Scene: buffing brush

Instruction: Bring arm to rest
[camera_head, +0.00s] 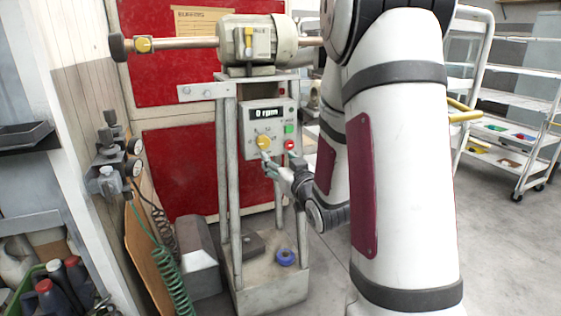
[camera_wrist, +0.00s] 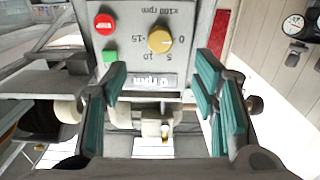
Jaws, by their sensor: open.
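My gripper (camera_head: 268,165) is in front of the grey control box (camera_head: 262,117) in the head view, close to its yellow knob (camera_head: 263,142). In the wrist view my gripper (camera_wrist: 160,92) shows its teal finger pads spread wide, with nothing between them. The control box appears upside down there, with the yellow knob (camera_wrist: 160,40), a red button (camera_wrist: 104,24) and a green button (camera_wrist: 110,56). The display (camera_head: 265,113) reads 0 rpm. My white arm reaches down across the right half of the head view and hides part of what is behind it.
The buffing motor (camera_head: 258,40) sits on top of the metal stand (camera_head: 234,180), its shaft reaching left. A blue ring (camera_head: 285,257) lies on the stand's base. Gauges and a green coiled hose (camera_head: 173,280) are at left. A white shelf cart (camera_head: 510,100) stands at right.

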